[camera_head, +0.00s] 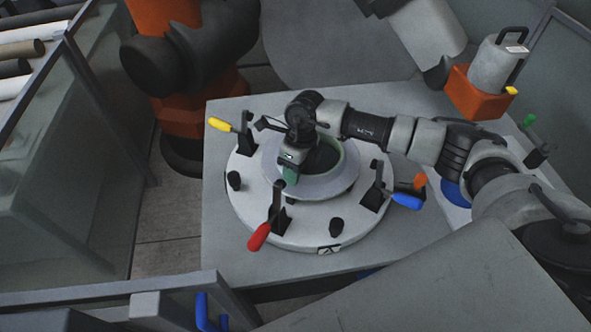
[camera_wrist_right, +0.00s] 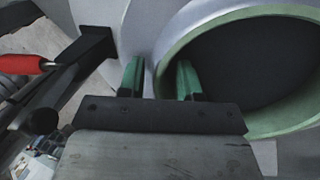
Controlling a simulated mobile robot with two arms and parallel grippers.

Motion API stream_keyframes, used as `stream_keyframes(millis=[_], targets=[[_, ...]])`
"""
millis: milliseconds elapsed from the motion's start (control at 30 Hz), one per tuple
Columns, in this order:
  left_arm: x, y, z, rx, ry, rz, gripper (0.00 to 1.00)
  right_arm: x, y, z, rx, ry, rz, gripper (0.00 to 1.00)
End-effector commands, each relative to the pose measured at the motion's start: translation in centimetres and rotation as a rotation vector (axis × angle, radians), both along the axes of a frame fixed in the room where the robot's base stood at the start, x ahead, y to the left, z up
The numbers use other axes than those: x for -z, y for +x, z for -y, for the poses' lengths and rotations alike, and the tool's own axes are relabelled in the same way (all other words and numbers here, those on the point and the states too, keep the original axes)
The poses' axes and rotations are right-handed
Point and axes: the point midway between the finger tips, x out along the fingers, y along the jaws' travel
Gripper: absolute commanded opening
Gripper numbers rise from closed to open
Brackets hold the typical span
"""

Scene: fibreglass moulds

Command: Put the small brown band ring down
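I cannot make out a small brown band ring in either view. My right gripper (camera_head: 289,177) points down at the left part of the round mould (camera_head: 300,228), by its pale grey inner flange (camera_head: 325,192). The right finger overlaps the edge of the green-rimmed opening (camera_wrist_right: 283,126). I cannot tell whether the fingers touch the mould. My left gripper is not in view.
Clamps with yellow (camera_head: 219,124), red (camera_head: 259,237) and blue (camera_head: 407,200) handles stand around the mould on a grey table (camera_head: 225,270). An orange block with a grey canister (camera_head: 495,68) stands at the back right. A rack with rolls (camera_head: 22,50) is at the left.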

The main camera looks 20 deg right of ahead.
Motion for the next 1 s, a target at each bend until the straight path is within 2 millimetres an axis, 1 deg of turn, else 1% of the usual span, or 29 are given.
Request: stream_keyframes(millis=[67,167,400,600,700,800,1000], targets=[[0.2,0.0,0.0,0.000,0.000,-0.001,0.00,-0.6,0.2,0.2,0.000,0.000,0.002,0.34],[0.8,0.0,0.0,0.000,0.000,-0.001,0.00,-2.0,0.4,0.5,0.000,-0.001,0.004,0.34],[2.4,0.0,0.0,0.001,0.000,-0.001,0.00,-7.1,1.1,1.5,-0.001,0.001,0.006,0.34],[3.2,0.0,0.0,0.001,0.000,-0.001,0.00,-10.4,1.6,2.2,0.000,-0.001,0.003,0.34],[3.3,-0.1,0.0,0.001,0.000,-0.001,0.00,-11.3,1.7,2.4,0.000,0.000,0.001,0.34],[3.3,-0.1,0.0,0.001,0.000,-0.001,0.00,-11.7,1.7,2.4,0.001,-0.001,0.000,0.34],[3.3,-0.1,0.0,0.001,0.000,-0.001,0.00,-11.8,1.7,2.4,0.000,0.000,0.000,0.34]])
